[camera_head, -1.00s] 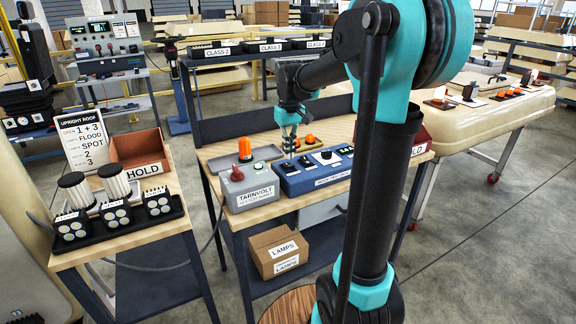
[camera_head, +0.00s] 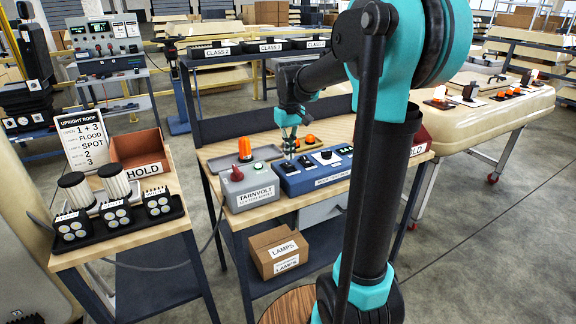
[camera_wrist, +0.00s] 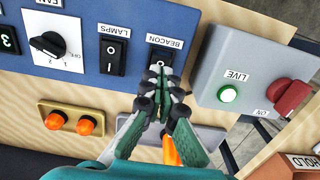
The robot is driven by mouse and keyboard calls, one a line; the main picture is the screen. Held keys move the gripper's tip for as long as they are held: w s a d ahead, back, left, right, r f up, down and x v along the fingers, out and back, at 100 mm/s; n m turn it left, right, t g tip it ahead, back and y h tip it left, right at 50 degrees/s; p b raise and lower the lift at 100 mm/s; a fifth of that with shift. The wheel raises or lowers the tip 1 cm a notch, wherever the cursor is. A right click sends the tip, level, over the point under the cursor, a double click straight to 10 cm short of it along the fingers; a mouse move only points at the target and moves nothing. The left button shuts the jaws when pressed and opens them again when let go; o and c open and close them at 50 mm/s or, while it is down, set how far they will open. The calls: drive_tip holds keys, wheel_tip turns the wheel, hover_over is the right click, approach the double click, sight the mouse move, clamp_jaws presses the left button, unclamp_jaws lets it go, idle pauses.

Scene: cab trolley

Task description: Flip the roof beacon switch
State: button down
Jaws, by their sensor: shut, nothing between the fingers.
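The black beacon switch (camera_wrist: 161,55), a rocker labelled BEACON, is on the blue test panel (camera_wrist: 75,60). My gripper (camera_wrist: 160,73) is shut and empty, with its fingertips at the near edge of the switch in the wrist view. They cover part of the rocker, and I cannot tell whether they touch it. In the head view my gripper (camera_head: 290,149) is over the left end of the blue panel (camera_head: 310,180). An orange beacon (camera_head: 245,148) stands on the bench left of the gripper; part of it shows behind the fingers in the wrist view (camera_wrist: 171,150).
The LAMPS switch (camera_wrist: 111,54) and a fan knob (camera_wrist: 47,44) are on the same panel. A grey Tarnvolt supply box (camera_head: 250,187) with a red knob (camera_wrist: 291,96) and lit green LIVE lamp (camera_wrist: 228,94) sits beside it. Small orange lamps (camera_wrist: 88,125) are on a tray nearby.

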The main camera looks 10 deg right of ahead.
sight(289, 166)
drive_tip(key=shift+f, duration=1.45)
idle(1.2)
drive_tip(key=shift+r, duration=3.5)
